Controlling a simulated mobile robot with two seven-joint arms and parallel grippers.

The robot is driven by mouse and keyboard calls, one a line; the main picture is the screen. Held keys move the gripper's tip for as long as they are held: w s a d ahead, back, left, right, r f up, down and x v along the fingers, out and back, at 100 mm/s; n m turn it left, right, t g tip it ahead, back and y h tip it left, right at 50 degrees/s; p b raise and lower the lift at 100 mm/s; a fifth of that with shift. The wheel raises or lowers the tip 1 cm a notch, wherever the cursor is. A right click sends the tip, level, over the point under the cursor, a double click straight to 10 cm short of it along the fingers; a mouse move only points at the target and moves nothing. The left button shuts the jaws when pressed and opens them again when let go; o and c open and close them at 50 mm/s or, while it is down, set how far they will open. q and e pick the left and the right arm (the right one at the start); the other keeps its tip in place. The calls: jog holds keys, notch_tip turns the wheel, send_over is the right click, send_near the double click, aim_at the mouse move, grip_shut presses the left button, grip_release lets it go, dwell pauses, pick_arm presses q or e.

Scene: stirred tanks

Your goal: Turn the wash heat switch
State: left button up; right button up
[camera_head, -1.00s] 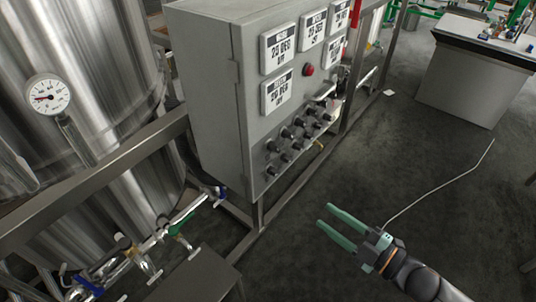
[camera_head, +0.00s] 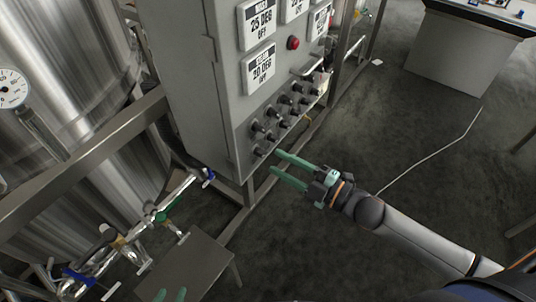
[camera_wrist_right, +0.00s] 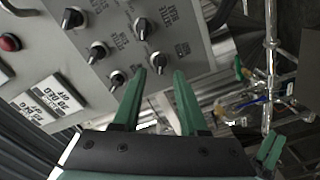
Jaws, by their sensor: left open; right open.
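The grey control panel (camera_head: 222,100) carries rows of black rotary switches (camera_head: 285,112). Their labels are too small and blurred to tell which one is the wash heat switch. My right gripper (camera_head: 275,161) is open and empty, its green fingers pointing at the panel's lower switches. In the right wrist view, the right gripper's fingertips (camera_wrist_right: 158,73) frame a black switch (camera_wrist_right: 159,59) just beyond them, and another switch (camera_wrist_right: 117,78) lies to its left. I see no contact. My left gripper (camera_head: 170,295) is open at the bottom edge, mostly cut off.
Display plates (camera_head: 259,68) and a red button (camera_head: 293,42) sit above the switches. A steel tank (camera_head: 60,80), pipes with valves (camera_head: 160,215) and a low metal table (camera_head: 190,270) are at left. Floor at right is open, crossed by a thin pale line (camera_head: 430,155).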

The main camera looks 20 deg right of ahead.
aim_at(265, 155)
jog(key=shift+x, duration=2.2)
jog(key=shift+c, duration=0.4)
grip_shut()
